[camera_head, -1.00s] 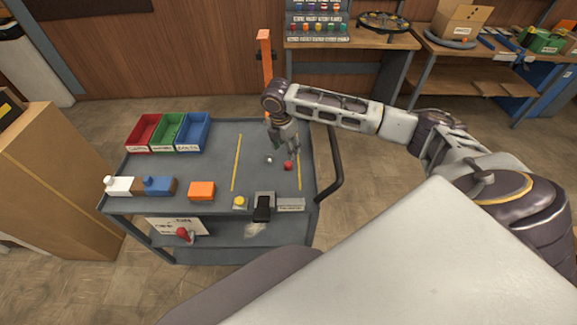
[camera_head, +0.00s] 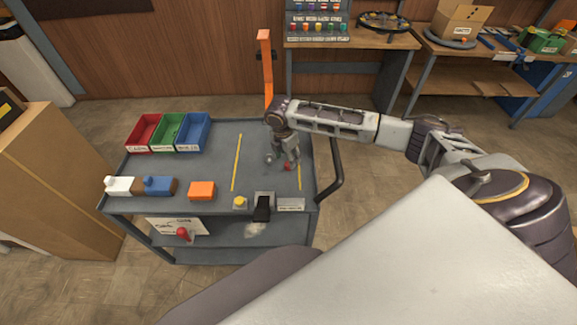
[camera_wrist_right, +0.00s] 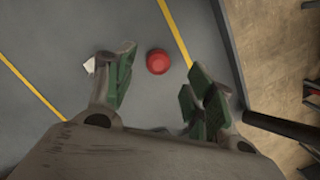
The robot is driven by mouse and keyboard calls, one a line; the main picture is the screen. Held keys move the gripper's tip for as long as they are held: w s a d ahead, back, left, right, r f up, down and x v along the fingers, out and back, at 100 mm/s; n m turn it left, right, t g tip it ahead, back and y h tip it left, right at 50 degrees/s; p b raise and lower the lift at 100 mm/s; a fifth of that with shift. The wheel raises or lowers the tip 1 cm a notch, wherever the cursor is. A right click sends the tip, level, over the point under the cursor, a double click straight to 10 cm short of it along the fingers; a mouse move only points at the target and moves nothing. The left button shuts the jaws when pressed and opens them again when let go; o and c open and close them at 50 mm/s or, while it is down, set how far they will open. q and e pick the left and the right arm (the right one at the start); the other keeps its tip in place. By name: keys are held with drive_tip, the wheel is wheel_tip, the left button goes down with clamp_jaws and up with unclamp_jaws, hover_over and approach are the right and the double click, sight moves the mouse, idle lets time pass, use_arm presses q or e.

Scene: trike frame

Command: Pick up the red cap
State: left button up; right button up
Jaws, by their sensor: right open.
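The red cap (camera_head: 287,168) sits on the grey cart top, between the two yellow lines and close to the right one. In the right wrist view the round red cap (camera_wrist_right: 158,62) lies ahead of and between the spread fingers. My right gripper (camera_head: 284,164) is open and points down over the cap, partly covering it in the head view. Its green-padded fingers (camera_wrist_right: 160,92) show apart and empty in the wrist view. My left gripper is not in view.
Red (camera_head: 145,133), green (camera_head: 167,132) and blue bins (camera_head: 192,132) stand at the cart's back left. An orange block (camera_head: 202,190), a yellow button (camera_head: 240,202) and a black device (camera_head: 262,207) line the front. A dark handle (camera_head: 335,170) curves along the right side.

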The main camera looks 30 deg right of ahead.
sight(288, 165)
drive_tip(key=shift+w+d+f, duration=0.1)
drive_tip(key=shift+f, duration=1.05)
drive_tip(key=shift+w+d+f, duration=0.1)
drive_tip(key=shift+f, duration=1.05)
drive_tip(key=c, duration=0.9)
